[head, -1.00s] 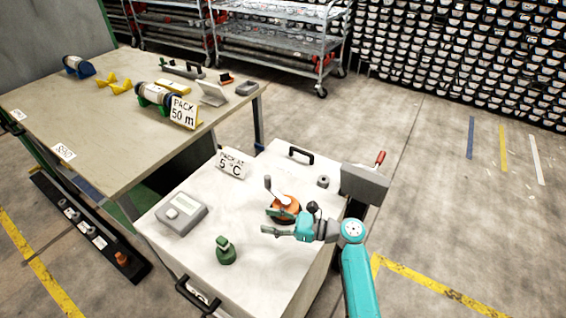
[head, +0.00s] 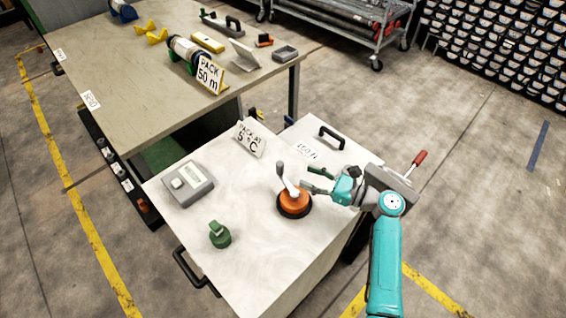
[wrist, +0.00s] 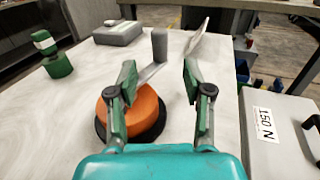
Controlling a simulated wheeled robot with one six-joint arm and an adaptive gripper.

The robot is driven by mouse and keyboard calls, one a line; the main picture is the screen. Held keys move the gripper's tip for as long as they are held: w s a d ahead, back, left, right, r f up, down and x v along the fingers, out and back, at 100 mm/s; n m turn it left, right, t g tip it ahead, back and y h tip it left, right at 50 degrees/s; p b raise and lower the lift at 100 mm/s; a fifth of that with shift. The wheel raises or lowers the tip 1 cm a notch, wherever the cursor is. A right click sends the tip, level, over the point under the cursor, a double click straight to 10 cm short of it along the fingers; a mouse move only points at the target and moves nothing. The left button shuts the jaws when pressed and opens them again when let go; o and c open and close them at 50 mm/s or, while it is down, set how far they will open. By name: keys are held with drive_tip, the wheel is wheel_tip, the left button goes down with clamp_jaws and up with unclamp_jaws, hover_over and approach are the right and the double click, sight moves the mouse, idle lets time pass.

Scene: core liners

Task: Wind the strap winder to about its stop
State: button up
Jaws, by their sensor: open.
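The strap winder is an orange drum (head: 294,203) on a dark round base, standing on the white cart top. A grey crank with an upright grip (head: 281,169) rises from it. My gripper (head: 314,180) is open and empty, just right of the crank in the head view. In the wrist view, the crank's grip (wrist: 159,46) stands upright beyond and between the open fingers (wrist: 158,80), nearer the left finger. The orange drum (wrist: 142,112) shows below the left finger, partly hidden by it. I cannot tell whether a finger touches the crank.
A grey meter (head: 188,184) and a green object (head: 219,235) stand on the cart's left part. A "PACK AT 5 °C" sign (head: 250,138) stands at the back. A case marked 150 N (wrist: 283,128) lies to the right. A workbench (head: 130,105) is behind.

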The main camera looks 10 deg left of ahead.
sight(280, 166)
drive_tip(key=x, duration=1)
drive_tip(key=shift+a, duration=0.1)
clamp_jaws()
